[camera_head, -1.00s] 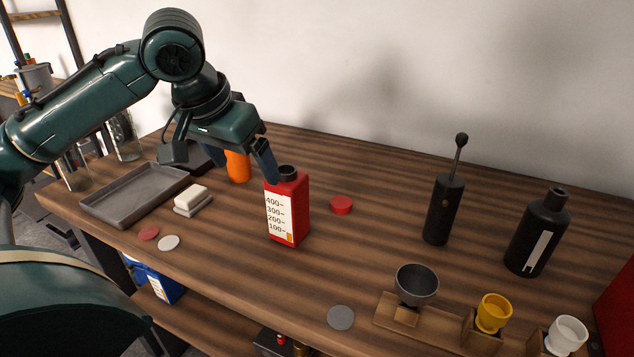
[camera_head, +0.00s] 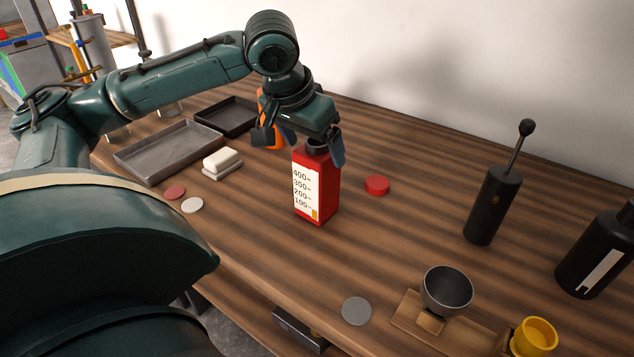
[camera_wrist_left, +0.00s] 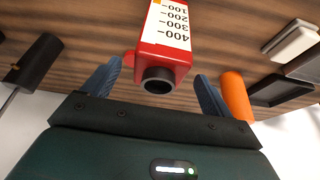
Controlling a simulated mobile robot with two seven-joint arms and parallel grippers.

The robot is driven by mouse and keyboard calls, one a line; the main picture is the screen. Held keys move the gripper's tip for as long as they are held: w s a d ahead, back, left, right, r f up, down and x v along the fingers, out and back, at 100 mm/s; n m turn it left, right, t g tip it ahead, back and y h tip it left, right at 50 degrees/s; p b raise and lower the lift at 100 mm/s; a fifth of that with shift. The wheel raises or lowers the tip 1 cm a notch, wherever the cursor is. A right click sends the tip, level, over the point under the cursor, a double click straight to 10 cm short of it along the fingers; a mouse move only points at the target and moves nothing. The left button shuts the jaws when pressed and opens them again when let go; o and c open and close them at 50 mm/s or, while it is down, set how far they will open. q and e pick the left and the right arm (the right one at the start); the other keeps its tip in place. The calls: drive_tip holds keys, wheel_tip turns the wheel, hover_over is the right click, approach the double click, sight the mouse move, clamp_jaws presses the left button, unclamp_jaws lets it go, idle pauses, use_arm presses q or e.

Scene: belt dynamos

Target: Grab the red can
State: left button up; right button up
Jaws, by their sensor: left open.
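The red can (camera_head: 329,186) stands upright on the wooden bench. It has a white label with a scale and an open dark neck. My left gripper (camera_head: 314,146) is open at the top of the can. One finger shows to the right of the neck and the other to the left. In the left wrist view, the can (camera_wrist_left: 163,58) lies between the two spread fingers (camera_wrist_left: 158,84), with visible room on both sides. My right gripper is not in view.
An orange cylinder (camera_wrist_left: 235,95) stands behind the gripper. A red disc (camera_head: 377,185) lies right of the can. A grey tray (camera_head: 150,166) and a white block (camera_head: 222,159) lie left. A black grinder (camera_head: 493,205) and a bowl (camera_head: 447,291) stand right. Bench around the can is fairly clear.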

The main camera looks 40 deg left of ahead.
use_arm(q)
drive_tip(key=x, duration=0.4)
drive_tip(key=shift+w+f, duration=0.25)
drive_tip(key=shift+w, duration=0.05)
drive_tip(key=c, duration=1.6)
